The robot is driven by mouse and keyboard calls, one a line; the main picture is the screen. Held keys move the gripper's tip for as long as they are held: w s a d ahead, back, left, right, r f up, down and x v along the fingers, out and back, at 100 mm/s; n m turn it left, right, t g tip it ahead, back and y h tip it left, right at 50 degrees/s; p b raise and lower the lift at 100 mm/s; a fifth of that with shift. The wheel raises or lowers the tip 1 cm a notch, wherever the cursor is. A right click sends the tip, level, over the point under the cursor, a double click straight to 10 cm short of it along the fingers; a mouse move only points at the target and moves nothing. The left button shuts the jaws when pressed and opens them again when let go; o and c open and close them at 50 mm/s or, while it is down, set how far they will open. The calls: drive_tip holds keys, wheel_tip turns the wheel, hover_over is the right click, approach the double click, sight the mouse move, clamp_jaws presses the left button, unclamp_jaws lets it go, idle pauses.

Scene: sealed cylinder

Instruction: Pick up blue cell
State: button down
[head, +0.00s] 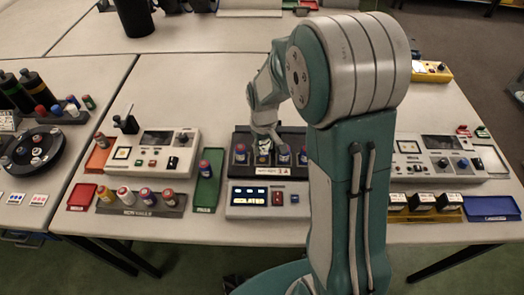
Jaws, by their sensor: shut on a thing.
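Several blue cells stand in a dark rack behind a grey unit (262,199) with a lit "ISOLATED" display. One blue cell (241,154) stands at the left of the row, and another blue cell (284,155) stands to the right. My gripper (264,148) points down into the row between these two. It is shut on a blue cell (264,158) there, whose top is partly hidden by the fingers. The cell is still at rack level; I cannot tell whether it is lifted. My arm hides the rack's right end.
A green tray (207,195) with a blue-and-red cell (204,168) lies left of the rack. A row of capped cells (147,196) and a white control box (163,150) are farther left. A blue tray (492,208) lies at far right. The table behind the rack is clear.

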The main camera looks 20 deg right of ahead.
drive_tip(key=s+d+r, duration=0.3)
drive_tip(key=s+r, duration=0.6)
drive_tip(key=s, duration=0.4)
